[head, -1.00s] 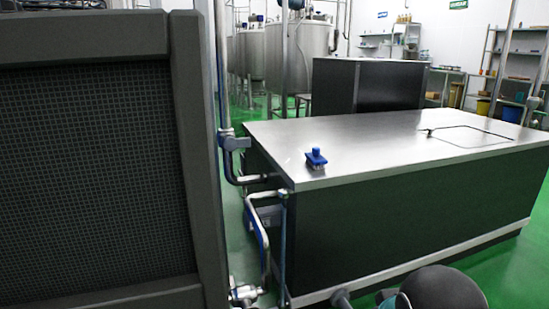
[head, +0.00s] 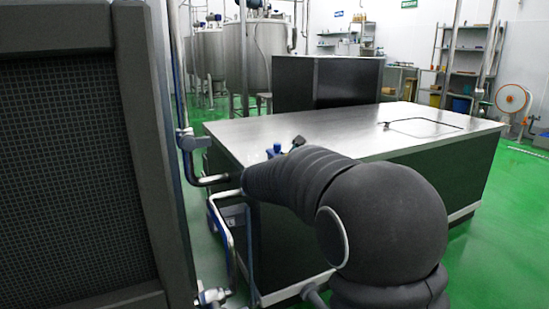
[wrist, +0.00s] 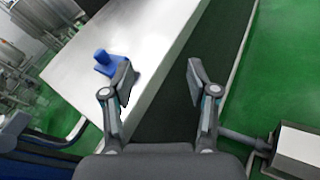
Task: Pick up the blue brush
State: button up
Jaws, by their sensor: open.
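The blue brush (wrist: 106,63) stands on the metal-topped table (wrist: 90,84) near its edge. In the wrist view it is just beyond and left of my left finger, which slightly overlaps it. My gripper (wrist: 161,76) is open with nothing between its fingers; the gap lies over the table's edge and dark side. In the head view only a bit of the blue brush (head: 275,149) shows above my arm, which hides the rest.
A dark cabinet (head: 327,84) stands behind the table, with steel tanks (head: 262,55) farther back. A dark mesh-fronted panel (head: 70,170) fills the left side. Pipes (head: 213,180) run beside the table's left end. The tabletop right of the brush is mostly clear.

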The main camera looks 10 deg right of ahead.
aim_at(276, 148)
jog(key=w+a+n+t, duration=0.1)
jog(key=w+a+n, duration=0.1)
jog(key=w, duration=0.1)
jog(key=w+a+f+n+t+y, duration=0.1)
jog(key=w+a+n, duration=0.1)
jog(key=w+a+f+n+t+y, duration=0.1)
jog(key=w+a+n, duration=0.2)
jog(key=shift+w+f, duration=0.25)
jog(key=shift+w, duration=0.05)
jog(key=shift+w+a, duration=0.2)
jog(key=shift+w, duration=0.2)
jog(key=p+x, duration=0.2)
jog(key=x, duration=1.1)
jog(key=shift+w+r+p, duration=0.1)
jog(key=shift+w+p, duration=0.15)
jog(key=shift+p, duration=0.15)
jog(key=shift+a, duration=0.1)
grip_shut()
